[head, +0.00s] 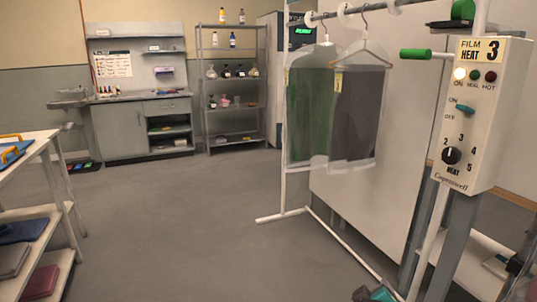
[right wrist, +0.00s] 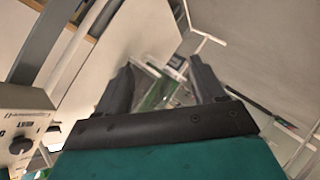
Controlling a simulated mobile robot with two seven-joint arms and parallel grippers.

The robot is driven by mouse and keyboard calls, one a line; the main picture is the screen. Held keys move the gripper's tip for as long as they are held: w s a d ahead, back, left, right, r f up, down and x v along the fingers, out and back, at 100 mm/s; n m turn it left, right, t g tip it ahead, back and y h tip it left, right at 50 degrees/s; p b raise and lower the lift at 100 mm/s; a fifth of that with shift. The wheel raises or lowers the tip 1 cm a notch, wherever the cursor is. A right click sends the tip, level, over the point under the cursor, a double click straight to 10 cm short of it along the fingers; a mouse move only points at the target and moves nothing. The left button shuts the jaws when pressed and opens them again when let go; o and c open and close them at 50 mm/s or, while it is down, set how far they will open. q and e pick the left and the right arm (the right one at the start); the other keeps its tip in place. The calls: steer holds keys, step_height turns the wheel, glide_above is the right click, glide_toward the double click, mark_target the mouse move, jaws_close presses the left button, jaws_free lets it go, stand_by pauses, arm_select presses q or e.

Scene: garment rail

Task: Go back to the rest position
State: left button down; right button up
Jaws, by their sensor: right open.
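My right gripper (right wrist: 163,68) is open in the right wrist view, its two dark fingers spread, with nothing held between them. A teal and dark part (head: 378,294) at the bottom edge of the head view looks like part of my own arm or gripper, mostly cut off. My left gripper shows in neither view. A green garment (head: 308,115) and a dark grey garment (head: 357,118), both in clear film, hang on the white garment rail (head: 283,150), clear of my gripper.
The film heat control box (head: 478,115) stands close on the right, with a green handle (head: 415,54) beside it. It also shows in the right wrist view (right wrist: 22,125). A white shelf table (head: 50,143) is at left. Open grey floor (head: 180,235) lies between.

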arm_select(q)
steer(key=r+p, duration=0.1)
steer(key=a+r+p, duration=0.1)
steer(key=p, duration=0.1)
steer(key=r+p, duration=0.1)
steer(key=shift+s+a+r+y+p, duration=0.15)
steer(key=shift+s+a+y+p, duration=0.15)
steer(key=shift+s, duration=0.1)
arm_select(e)
steer(key=s+a+f+m+y, duration=0.1)
steer(key=s+a+f+y, duration=0.1)
steer(key=s, duration=0.5)
steer(key=s+a+f+m+y, duration=0.1)
steer(key=s+a+f+y, duration=0.1)
steer(key=s, duration=0.6)
steer(key=s+a+f+y, duration=0.1)
steer(key=s+y, duration=0.2)
steer(key=s, duration=0.5)
steer(key=shift+a+f+m, duration=0.4)
steer(key=shift+c, duration=0.2)
